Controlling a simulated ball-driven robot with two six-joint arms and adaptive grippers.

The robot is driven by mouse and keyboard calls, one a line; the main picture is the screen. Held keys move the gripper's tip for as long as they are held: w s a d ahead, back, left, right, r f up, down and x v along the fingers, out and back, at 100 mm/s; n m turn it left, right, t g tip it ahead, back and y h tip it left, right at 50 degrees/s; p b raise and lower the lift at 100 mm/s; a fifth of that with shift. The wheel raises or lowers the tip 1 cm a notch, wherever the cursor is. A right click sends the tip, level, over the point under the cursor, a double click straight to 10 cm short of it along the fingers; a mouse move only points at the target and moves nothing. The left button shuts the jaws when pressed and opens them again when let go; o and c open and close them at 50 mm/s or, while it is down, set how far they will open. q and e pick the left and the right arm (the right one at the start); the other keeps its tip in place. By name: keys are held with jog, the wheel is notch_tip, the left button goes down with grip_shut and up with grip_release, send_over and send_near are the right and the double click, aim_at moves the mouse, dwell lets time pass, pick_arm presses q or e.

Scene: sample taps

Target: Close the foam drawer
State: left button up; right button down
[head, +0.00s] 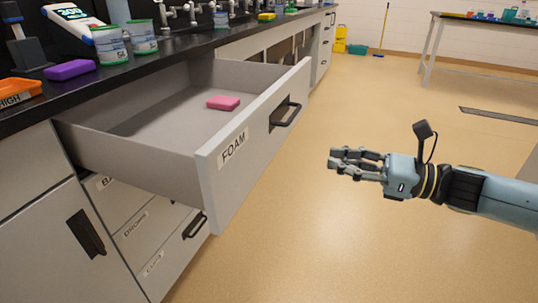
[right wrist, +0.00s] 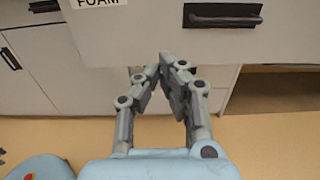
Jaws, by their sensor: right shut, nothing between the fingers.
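The foam drawer (head: 205,185) stands pulled out from the bench in the head view. Its grey front carries the label FOAM (head: 234,146) and a dark bar handle (head: 287,112). A pink foam block (head: 223,102) lies inside it. My right gripper (head: 334,161) is shut and empty, in the open air to the right of the drawer front, with its fingers pointing at it. In the right wrist view the fingertips (right wrist: 167,58) show just below the handle (right wrist: 223,15) in the picture, against the drawer front (right wrist: 135,40). My left gripper is not in view.
The black worktop (head: 185,43) holds bottles, tubs, a purple block (head: 70,69) and taps. Closed drawers (head: 160,240) lie below the open one. The floor (head: 330,240) around my right arm is clear. A yellow bucket (head: 340,40) and a table (head: 480,25) stand far back.

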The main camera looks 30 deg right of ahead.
send_near(261, 145)
jog(key=x, duration=0.6)
jog(key=shift+w+b, duration=0.1)
jog(key=shift+b, duration=0.25)
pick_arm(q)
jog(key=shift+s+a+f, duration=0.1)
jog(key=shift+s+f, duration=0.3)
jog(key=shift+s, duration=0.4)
pick_arm(e)
jog(key=shift+w+a, duration=0.4)
